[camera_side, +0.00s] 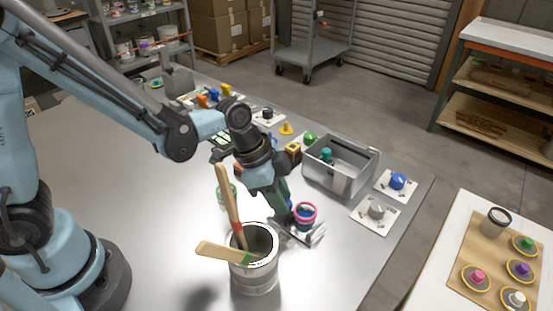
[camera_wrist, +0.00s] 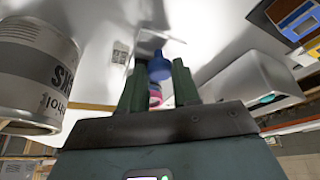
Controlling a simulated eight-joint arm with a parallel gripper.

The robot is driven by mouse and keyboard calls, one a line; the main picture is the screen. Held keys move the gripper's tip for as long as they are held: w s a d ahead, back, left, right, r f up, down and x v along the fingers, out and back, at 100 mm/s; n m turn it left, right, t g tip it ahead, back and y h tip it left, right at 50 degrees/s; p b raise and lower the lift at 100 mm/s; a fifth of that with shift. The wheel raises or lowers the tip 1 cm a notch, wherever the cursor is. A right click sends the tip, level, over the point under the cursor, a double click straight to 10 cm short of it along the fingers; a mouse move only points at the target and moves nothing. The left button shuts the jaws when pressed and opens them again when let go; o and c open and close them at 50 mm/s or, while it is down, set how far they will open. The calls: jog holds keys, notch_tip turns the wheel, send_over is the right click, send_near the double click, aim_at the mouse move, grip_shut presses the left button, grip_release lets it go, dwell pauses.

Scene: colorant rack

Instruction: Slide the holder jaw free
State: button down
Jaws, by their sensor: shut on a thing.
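My gripper (camera_side: 284,207) reaches down to the front part of the metal table. Its two green fingers (camera_wrist: 160,82) are shut on a blue knob (camera_wrist: 159,68), which shows between them in the wrist view. A pink-rimmed, dark blue round piece (camera_side: 305,214) is right beside the fingertips in the side view; a bit of pink (camera_wrist: 155,97) also shows between the fingers. A grey metal holder (camera_side: 308,236) lies at the base of this piece, and its pale bracket shows in the wrist view (camera_wrist: 150,42). The fingers hide part of the holder, so I cannot tell its jaw's exact position.
A tin can (camera_side: 254,274) with two wooden-handled tools stands close in front of my gripper. A grey metal bin (camera_side: 365,181) stands behind right. Plates with a grey knob (camera_side: 377,211) and blue knob (camera_side: 398,181) lie further right. The table's left is clear.

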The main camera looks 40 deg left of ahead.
jog(key=shift+a, duration=1.3)
jog(key=c, duration=0.8)
grip_release()
jog(key=shift+d, duration=0.1)
jog(key=shift+r, duration=0.1)
jog(key=v, duration=1.2)
jog(key=s+a+n+t+y, duration=0.3)
jog(key=a+n, duration=0.5)
jog(key=n, duration=0.3)
jog(key=shift+s+t+y, duration=0.3)
jog(key=shift+s+t, duration=0.2)
jog(key=shift+t, duration=0.4)
